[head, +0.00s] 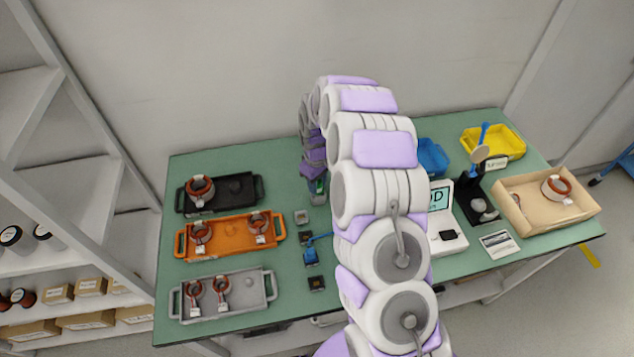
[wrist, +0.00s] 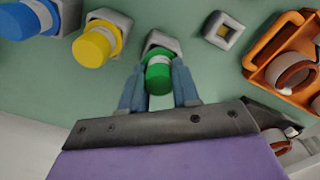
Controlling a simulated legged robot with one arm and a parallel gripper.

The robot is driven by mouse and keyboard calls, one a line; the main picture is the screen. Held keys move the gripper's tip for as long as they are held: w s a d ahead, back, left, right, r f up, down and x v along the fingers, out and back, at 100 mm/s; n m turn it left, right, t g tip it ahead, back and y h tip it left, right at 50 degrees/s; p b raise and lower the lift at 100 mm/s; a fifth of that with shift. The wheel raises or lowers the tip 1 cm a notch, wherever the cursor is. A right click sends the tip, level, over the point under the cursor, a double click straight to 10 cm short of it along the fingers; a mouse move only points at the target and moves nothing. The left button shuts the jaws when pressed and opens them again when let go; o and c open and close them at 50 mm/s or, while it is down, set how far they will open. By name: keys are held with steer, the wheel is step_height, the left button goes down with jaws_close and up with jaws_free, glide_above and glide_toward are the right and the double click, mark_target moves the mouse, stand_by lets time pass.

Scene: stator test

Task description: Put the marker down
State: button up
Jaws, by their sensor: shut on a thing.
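In the wrist view my gripper (wrist: 158,88) is shut on the green marker (wrist: 158,77), with a blue-grey finger on each side of it. The marker's far end meets a square grey holder (wrist: 160,40); I cannot tell how deep it sits. In the head view my gripper (head: 317,190) is at the back of the green table, right of the black tray and partly hidden by my arm. A bit of green shows there. A yellow marker (wrist: 93,45) and a blue marker (wrist: 20,20) stand in holders to the left in the wrist view.
An empty square holder (wrist: 223,30) and an orange tray (wrist: 268,58) lie right of the marker in the wrist view. In the head view, black (head: 245,190), orange (head: 205,254) and grey (head: 245,290) trays fill the table's left. A cardboard box (head: 520,220) stands right.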

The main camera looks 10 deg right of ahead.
steer(key=shift+f, duration=0.25)
steer(key=o, duration=1)
steer(key=shift+f, duration=0.1)
steer(key=shift+o, duration=0.2)
step_height(320, 180, up, 12)
steer(key=p, duration=0.2)
steer(key=s+a+r+m, duration=0.1)
steer(key=s+r, duration=0.7)
steer(key=s+r+m+g, duration=0.1)
steer(key=s+r+m, duration=0.2)
steer(key=s, duration=1.4)
steer(key=s+d+r+m, duration=0.1)
steer(key=s+r+m, duration=0.2)
steer(key=s, duration=1.4)
steer(key=shift+s+r+g, duration=0.2)
steer(key=shift+r+g, duration=0.15)
steer(key=shift+g, duration=0.05)
steer(key=shift+d, duration=0.1)
